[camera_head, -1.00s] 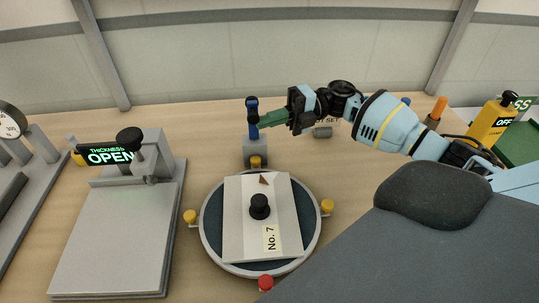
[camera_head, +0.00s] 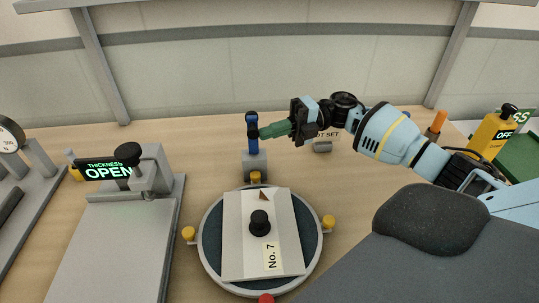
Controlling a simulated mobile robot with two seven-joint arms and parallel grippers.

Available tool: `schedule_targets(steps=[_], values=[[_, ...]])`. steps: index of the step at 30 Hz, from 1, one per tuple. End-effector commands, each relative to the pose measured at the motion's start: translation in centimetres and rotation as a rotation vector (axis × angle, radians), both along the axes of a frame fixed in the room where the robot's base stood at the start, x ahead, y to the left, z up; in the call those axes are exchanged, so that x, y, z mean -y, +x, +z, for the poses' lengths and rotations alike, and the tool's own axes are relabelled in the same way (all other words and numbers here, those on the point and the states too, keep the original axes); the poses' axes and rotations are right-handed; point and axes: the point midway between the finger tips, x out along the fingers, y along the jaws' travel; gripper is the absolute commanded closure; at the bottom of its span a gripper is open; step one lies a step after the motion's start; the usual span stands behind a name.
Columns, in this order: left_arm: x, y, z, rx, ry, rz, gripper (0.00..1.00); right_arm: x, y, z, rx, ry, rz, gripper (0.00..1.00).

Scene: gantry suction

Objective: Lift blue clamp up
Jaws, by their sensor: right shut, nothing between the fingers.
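The blue clamp (camera_head: 253,133) stands upright on a grey block at the back of the round fixture, with a dark top. My right gripper (camera_head: 262,132) has green fingers and comes in from the right. Its fingers are shut with nothing between them, and the tips are at or just beside the clamp's right side. I cannot tell whether they touch it. My left gripper is not in view.
The round fixture (camera_head: 206,250) holds a pale plate (camera_head: 240,262) marked No. 7 with a black knob (camera_head: 260,222). A thickness gauge (camera_head: 110,171) reading OPEN stands left.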

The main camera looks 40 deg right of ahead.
Motion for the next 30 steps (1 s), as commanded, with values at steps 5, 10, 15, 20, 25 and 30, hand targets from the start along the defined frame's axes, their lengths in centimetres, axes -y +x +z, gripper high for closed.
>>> schedule_targets(steps=[5, 10, 15, 20, 25, 30], values=[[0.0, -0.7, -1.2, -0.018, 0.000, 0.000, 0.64, 2.8, -0.6, -0.4, -0.006, -0.003, -0.002, 1.00], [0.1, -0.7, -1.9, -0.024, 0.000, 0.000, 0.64, 5.2, -1.1, -0.3, -0.004, -0.002, -0.001, 1.00], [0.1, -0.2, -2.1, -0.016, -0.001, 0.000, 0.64, 6.6, -1.5, 0.0, -0.002, -0.002, 0.000, 1.00], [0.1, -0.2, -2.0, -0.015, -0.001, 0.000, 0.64, 6.9, -1.5, 0.1, -0.001, -0.001, 0.000, 1.00], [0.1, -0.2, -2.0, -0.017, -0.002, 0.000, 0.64, 6.8, -1.5, 0.1, 0.000, -0.001, 0.000, 1.00], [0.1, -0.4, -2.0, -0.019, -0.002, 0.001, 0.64, 6.8, -1.5, 0.1, 0.000, -0.001, 0.001, 1.00]])
